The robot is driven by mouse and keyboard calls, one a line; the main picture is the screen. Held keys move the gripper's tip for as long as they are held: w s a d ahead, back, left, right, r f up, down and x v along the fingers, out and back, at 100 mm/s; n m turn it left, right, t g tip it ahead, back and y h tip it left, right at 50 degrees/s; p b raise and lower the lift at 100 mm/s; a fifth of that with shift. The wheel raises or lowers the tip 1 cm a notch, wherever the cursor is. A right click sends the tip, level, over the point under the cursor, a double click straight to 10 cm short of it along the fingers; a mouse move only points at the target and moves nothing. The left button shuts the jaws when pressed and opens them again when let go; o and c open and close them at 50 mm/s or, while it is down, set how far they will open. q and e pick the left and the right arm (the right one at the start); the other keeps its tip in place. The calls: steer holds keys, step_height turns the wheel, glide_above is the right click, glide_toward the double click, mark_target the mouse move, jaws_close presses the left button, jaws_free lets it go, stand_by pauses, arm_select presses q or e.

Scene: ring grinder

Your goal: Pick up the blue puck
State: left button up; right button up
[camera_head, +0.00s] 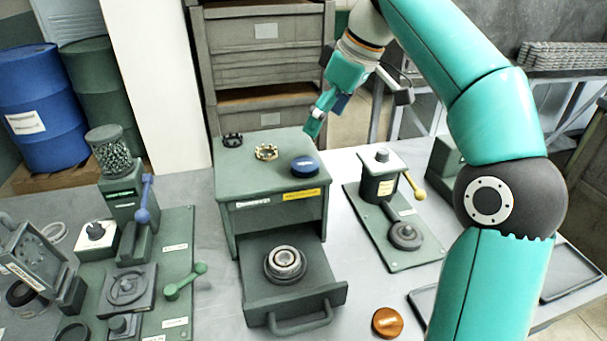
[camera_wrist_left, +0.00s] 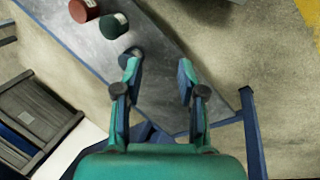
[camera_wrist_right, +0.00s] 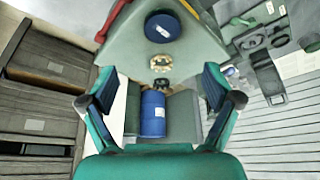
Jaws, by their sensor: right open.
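The blue puck (camera_head: 305,166) lies flat on top of the green cabinet (camera_head: 262,183), near its right front corner. It also shows in the right wrist view (camera_wrist_right: 162,26), at the top middle. My right gripper (camera_head: 314,126) is above and behind the puck, apart from it. In the right wrist view the gripper (camera_wrist_right: 158,85) is open with nothing between its fingers.
The open drawer (camera_head: 322,296) below holds a round metal part (camera_head: 285,264). An orange puck (camera_head: 387,322) lies on the table. A press station (camera_head: 381,181) stands to the right.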

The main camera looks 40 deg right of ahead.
steer(key=b, duration=0.1)
glide_above(306, 164)
steer(key=s, duration=0.2)
steer(key=f, duration=0.4)
steer(key=shift+w+d+f, duration=0.15)
steer(key=shift+d+f, duration=0.2)
steer(key=shift+d, duration=0.05)
steer(key=b+x, duration=0.1)
steer(key=x, duration=0.1)
steer(key=s+x, duration=0.1)
steer(key=x, duration=0.1)
steer(key=shift+w+a+f+b, duration=0.1)
steer(key=shift+w+f+b, duration=0.05)
steer(key=shift+f+b, duration=0.25)
steer(key=shift+w+f, duration=0.2)
steer(key=shift+f, duration=0.15)
steer(key=c, duration=1.3)
